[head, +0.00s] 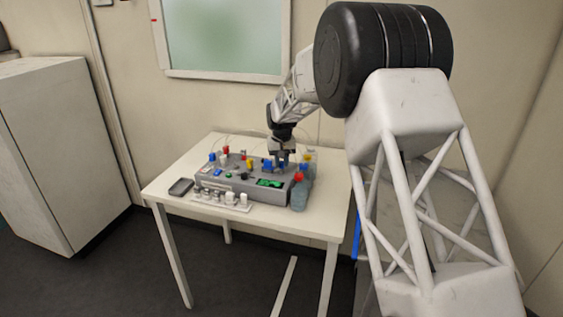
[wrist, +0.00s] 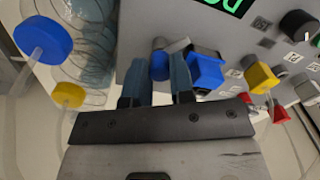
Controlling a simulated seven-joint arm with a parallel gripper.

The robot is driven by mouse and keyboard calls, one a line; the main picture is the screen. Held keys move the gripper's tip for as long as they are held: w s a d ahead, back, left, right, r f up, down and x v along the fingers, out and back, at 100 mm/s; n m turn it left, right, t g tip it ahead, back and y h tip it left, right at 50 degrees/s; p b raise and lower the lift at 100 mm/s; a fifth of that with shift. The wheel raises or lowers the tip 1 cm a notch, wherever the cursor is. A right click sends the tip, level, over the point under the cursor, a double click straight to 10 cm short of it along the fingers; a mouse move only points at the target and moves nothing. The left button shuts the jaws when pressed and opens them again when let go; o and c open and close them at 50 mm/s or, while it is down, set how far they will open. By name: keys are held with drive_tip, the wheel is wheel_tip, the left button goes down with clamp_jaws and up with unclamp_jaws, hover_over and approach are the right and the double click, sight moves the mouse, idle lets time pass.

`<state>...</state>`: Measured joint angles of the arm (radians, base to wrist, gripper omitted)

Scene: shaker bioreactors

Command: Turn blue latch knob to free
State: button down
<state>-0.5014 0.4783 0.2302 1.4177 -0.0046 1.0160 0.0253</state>
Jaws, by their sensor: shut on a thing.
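In the wrist view a round blue knob (wrist: 159,66) sits between the two fingertips of my gripper (wrist: 162,74), which is shut on it. A short grey piece shows at the top of the knob. A larger blue block (wrist: 206,70) stands just right of the right finger, on the same grey panel (wrist: 148,22). In the head view my gripper (head: 281,157) is low over the right rear part of the grey bioreactor unit (head: 240,184); the held knob is hard to make out there.
Bottles with blue (wrist: 42,38) and yellow (wrist: 68,95) caps stand close left of the gripper in the wrist view. Yellow (wrist: 262,77) and red knobs lie to its right. In the head view, a row of small vials (head: 228,199) and a dark tray (head: 181,187) share the white table (head: 168,209).

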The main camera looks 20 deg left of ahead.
sight(282, 162)
drive_tip(key=n, duration=0.7)
idle(0.5)
drive_tip(key=c, duration=1.3)
unclamp_jaws()
drive_tip(key=shift+o, duration=0.2)
drive_tip(key=shift+r, duration=0.1)
drive_tip(key=shift+r, duration=3.85)
